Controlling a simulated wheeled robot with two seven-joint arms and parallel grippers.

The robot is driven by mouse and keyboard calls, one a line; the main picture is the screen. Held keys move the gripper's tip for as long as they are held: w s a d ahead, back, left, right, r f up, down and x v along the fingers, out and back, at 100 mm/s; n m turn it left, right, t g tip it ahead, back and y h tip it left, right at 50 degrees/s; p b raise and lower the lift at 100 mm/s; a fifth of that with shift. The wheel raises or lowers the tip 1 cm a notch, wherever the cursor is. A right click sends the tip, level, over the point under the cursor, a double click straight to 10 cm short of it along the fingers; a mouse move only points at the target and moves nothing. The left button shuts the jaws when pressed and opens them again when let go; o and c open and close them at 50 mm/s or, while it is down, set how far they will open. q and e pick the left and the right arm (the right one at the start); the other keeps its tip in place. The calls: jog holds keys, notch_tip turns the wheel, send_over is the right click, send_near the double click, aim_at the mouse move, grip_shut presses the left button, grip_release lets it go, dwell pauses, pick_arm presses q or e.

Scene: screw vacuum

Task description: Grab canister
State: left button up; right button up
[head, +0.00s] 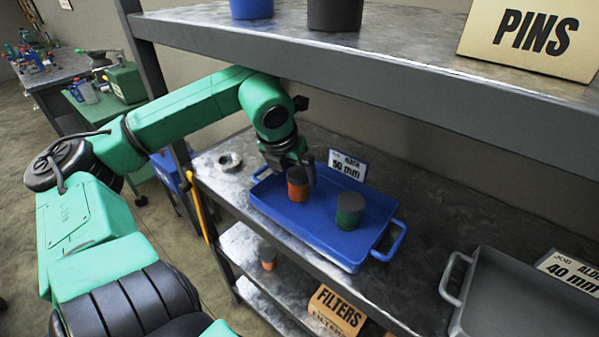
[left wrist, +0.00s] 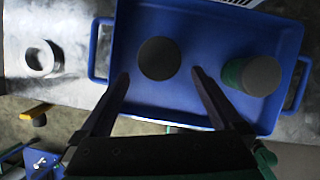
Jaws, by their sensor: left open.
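An orange canister with a dark top (head: 297,184) stands upright in the blue tray (head: 325,240). Its dark round top shows in the left wrist view (left wrist: 159,58). A green canister with a dark top (head: 350,211) stands in the same tray to its right, and also shows in the left wrist view (left wrist: 250,75). My left gripper (head: 298,170) is open at the orange canister. In the left wrist view its two fingers (left wrist: 160,82) point toward that canister, one on each side; whether they touch it I cannot tell. My right gripper is not in view.
The upper shelf (head: 400,75) with a PINS box (head: 533,35) overhangs the tray. A grey ring (head: 230,161) lies left of the tray. A grey tray (head: 520,300) stands at the right. Another orange canister (head: 267,257) and a FILTERS box (head: 337,311) are on the lower shelf.

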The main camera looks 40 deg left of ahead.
aim_at(297, 176)
pick_arm(q)
jog(key=shift+w+a+p, duration=0.3)
jog(key=shift+w+p, duration=0.05)
jog(key=shift+w, duration=0.15)
jog(key=x, duration=0.2)
jog(key=p+x, duration=0.1)
jog(key=x, duration=0.1)
jog(key=shift+d+f, duration=0.15)
jog(key=shift+f, duration=0.15)
jog(key=shift+w+f, duration=0.15)
jog(key=shift+f, duration=0.1)
jog(key=c, duration=1.4)
jog(key=shift+c, duration=0.2)
